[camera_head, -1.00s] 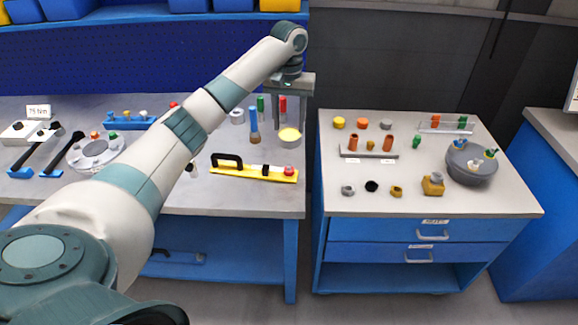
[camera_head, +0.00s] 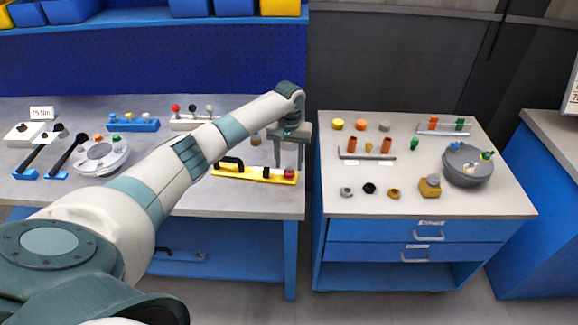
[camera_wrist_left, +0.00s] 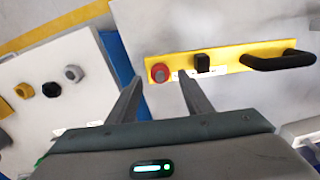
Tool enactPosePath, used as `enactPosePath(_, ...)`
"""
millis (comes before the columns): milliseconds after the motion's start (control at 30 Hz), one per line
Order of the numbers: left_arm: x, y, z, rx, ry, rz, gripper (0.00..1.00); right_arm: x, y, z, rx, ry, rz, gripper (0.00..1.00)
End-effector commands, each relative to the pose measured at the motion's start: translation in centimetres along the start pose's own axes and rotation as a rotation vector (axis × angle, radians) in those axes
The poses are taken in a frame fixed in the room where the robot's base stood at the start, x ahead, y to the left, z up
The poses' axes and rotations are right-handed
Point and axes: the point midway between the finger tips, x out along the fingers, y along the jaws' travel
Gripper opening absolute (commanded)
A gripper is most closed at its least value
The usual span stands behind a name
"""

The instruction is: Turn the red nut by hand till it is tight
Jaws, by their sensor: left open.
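The red nut (camera_head: 289,173) is at the right end of the yellow plate (camera_head: 230,173) on the left bench. In the left wrist view the red nut (camera_wrist_left: 160,73) is a red ring around a grey centre, at the near end of the plate. My left gripper (camera_head: 289,166) points down over that end, open. In the left wrist view its two fingertips (camera_wrist_left: 160,77) appear on either side of the nut. I cannot tell whether they touch it or how far above it they are. My right gripper is in neither view.
The yellow plate also carries a black handle (camera_head: 230,161) and a black block (camera_wrist_left: 202,62). To the right, across a gap, a cart (camera_head: 430,206) holds several coloured parts and a grey round housing (camera_head: 462,172). A grey flanged disc (camera_head: 101,160) lies at left on the bench.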

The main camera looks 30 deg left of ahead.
Motion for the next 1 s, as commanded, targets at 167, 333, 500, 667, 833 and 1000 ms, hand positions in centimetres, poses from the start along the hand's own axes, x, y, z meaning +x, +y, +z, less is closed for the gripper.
enactPosePath(167, 2.2, 0.0, 0.0, -0.002, -0.001, -0.001, 0.46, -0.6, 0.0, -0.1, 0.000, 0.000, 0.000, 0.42)
enactPosePath(333, 3.3, 0.0, 0.0, 0.000, 0.000, -0.001, 0.46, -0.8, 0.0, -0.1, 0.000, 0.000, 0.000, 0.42)
enactPosePath(500, 3.6, 0.0, 0.0, 0.000, 0.000, -0.001, 0.46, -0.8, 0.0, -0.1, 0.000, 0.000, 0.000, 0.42)
enactPosePath(667, 3.5, 0.0, 0.0, 0.000, 0.000, -0.001, 0.46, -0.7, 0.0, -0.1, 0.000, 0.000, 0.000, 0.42)
enactPosePath(833, 3.5, 0.0, 0.0, 0.000, 0.000, -0.001, 0.08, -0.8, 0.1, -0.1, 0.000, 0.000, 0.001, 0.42)
enactPosePath(1000, 3.5, -0.1, 0.0, 0.006, 0.000, -0.001, 0.04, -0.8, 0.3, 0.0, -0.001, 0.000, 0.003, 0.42)
